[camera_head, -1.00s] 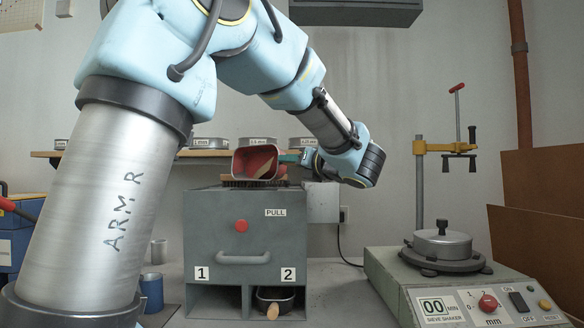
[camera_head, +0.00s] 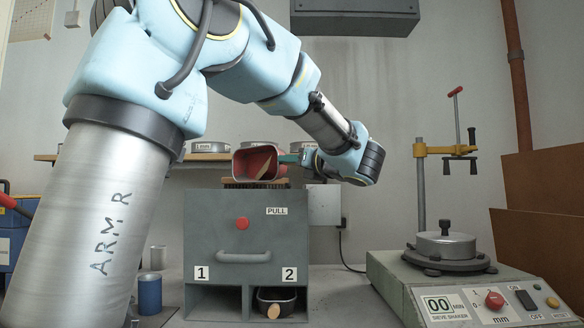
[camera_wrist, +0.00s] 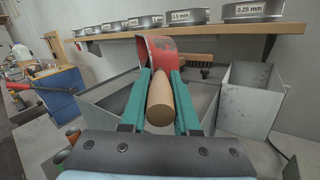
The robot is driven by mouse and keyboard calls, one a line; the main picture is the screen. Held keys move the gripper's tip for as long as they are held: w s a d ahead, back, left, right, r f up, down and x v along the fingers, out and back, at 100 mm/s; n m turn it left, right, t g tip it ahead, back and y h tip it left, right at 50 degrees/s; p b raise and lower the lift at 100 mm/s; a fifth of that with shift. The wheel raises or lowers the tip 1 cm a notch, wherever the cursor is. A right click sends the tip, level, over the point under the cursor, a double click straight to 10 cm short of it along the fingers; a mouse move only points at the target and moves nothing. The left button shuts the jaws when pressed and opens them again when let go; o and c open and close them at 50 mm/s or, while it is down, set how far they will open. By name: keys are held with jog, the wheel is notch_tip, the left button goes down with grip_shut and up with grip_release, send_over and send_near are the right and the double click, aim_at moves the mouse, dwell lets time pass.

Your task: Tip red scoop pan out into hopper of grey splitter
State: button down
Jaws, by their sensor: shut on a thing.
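The red scoop pan (camera_head: 240,164) is held tilted on its side above the top of the grey splitter (camera_head: 215,232), its open side turned toward the head camera. A tan patch shows inside it; I cannot tell whether it is material. My gripper (camera_head: 299,158) is shut on the pan's wooden handle. In the wrist view the teal fingers of my gripper (camera_wrist: 160,100) flank the round handle, and the red scoop pan (camera_wrist: 157,53) extends beyond them. The splitter's open hopper (camera_wrist: 108,97) lies below and around; its floor is partly hidden.
A second pan (camera_head: 275,298) sits in splitter bay 2; bay 1 looks empty. A sieve shaker (camera_head: 446,262) stands at right. A shelf (camera_wrist: 190,33) with several sieves runs behind. A brush (camera_wrist: 197,60) lies near the hopper's far side. A blue cup (camera_head: 150,292) stands left.

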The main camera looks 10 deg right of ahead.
jog(key=shift+s+a+f+n+t+y+b, duration=0.15)
jog(key=shift+n+b, duration=0.5)
jog(key=shift+b, duration=1.15)
jog(key=shift+s+a+f+n+t+y+b, duration=0.15)
jog(key=shift+n+b, duration=0.55)
jog(key=shift+b, duration=1.15)
jog(key=shift+s+a+n+t+y+b, duration=0.2)
jog(key=shift+n+b, duration=0.45)
jog(key=shift+b, duration=1.15)
jog(key=shift+a+n+y+b, duration=0.2)
jog(key=shift+n+b, duration=0.4)
jog(key=shift+b, duration=0.75)
jog(key=shift+a+n+y+b, duration=0.15)
jog(key=shift+n+b, duration=0.45)
jog(key=shift+b, duration=0.7)
jog(key=shift+d+r, duration=0.1)
